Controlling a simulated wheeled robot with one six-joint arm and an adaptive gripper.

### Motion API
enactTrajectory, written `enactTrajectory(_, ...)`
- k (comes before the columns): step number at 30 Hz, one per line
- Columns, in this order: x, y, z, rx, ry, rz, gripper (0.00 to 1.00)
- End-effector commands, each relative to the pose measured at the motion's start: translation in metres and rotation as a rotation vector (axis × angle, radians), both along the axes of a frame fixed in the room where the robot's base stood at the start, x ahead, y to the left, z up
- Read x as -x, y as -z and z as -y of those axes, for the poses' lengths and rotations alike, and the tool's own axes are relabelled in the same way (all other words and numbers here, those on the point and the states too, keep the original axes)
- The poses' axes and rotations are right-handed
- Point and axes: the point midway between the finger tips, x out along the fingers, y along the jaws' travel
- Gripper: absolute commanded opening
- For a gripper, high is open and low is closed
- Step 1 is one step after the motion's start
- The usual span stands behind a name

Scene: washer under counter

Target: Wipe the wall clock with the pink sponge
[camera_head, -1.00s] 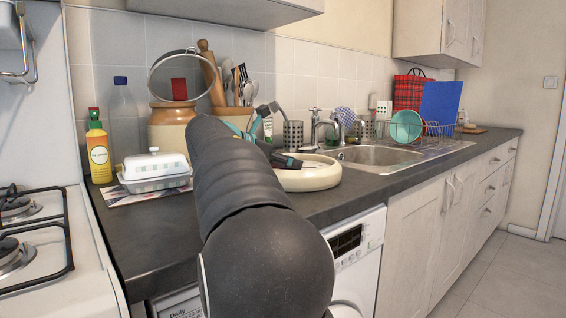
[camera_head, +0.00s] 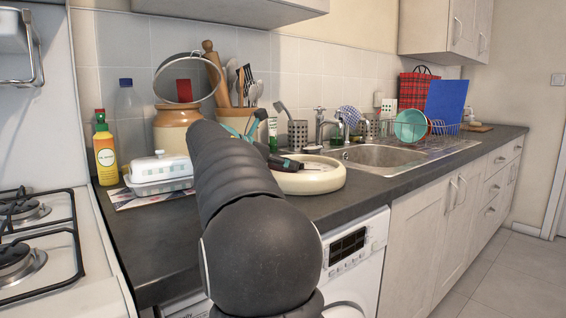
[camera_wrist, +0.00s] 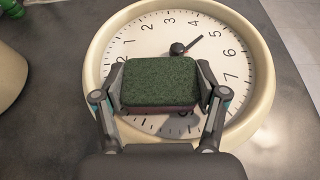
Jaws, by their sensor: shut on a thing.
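The wall clock (camera_wrist: 143,42) lies face up on the dark counter, with a cream rim, white face, black numerals and dark hands. It also shows in the head view (camera_head: 328,178), partly hidden by my arm. My gripper (camera_wrist: 161,90) is above the clock face, shut on a block-shaped sponge (camera_wrist: 158,82) gripped by its two sides. The sponge's green scouring side faces the wrist camera, and a dark pinkish edge shows below it. The sponge covers part of the face. I cannot tell whether it touches the clock. In the head view my arm hides most of the gripper.
A butter dish (camera_head: 160,170) and yellow bottle (camera_head: 105,152) stand left of my arm. A utensil crock (camera_head: 236,116) and cutlery holder (camera_head: 298,133) stand behind the clock. The sink (camera_head: 380,155) and dish rack lie to the right. A cupboard (camera_head: 240,5) hangs above.

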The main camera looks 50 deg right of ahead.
Motion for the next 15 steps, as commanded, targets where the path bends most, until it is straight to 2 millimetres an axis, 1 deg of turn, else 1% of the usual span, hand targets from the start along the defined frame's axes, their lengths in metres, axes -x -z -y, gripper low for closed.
enactTrajectory(15,0.0,-0.041,0.0,0.0,0.001,0.002,0.62)
